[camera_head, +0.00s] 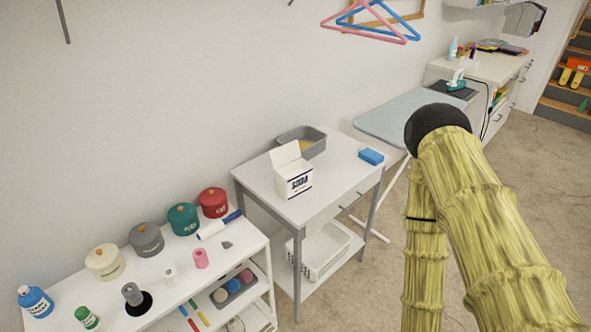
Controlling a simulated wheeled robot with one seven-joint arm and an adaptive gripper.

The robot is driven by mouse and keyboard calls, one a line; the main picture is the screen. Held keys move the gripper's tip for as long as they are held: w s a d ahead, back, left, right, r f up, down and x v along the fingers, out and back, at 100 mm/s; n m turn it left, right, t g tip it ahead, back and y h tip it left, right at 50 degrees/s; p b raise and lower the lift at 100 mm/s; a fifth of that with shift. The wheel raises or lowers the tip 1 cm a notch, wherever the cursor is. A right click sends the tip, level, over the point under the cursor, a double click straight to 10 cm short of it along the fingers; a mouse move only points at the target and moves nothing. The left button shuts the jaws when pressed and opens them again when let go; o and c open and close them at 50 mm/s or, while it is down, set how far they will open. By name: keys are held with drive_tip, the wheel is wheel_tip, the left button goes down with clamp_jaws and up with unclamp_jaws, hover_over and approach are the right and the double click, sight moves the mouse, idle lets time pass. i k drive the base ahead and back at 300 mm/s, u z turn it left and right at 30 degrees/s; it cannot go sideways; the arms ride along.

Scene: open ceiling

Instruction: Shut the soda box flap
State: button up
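The soda box (299,184) is a small white carton with dark "SODA" lettering on its front. It stands upright on the white side table (335,162). Its flap (285,153) is open and stands up at the back left of the box's top. My arm, in a yellow ribbed sleeve with a black joint, is folded at the right, apart from the box. My gripper does not show in this view.
A grey bin (303,138) stands behind the box, and a blue sponge (371,156) lies to its right. A shelf at lower left holds canisters (146,239) and bottles. An ironing board (408,112) stands behind the table. Tabletop around the sponge is clear.

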sight(283, 155)
drive_tip(key=k, duration=0.6)
drive_tip(key=u, duration=0.6)
drive_tip(key=i, duration=1.05)
drive_tip(key=z, duration=0.2)
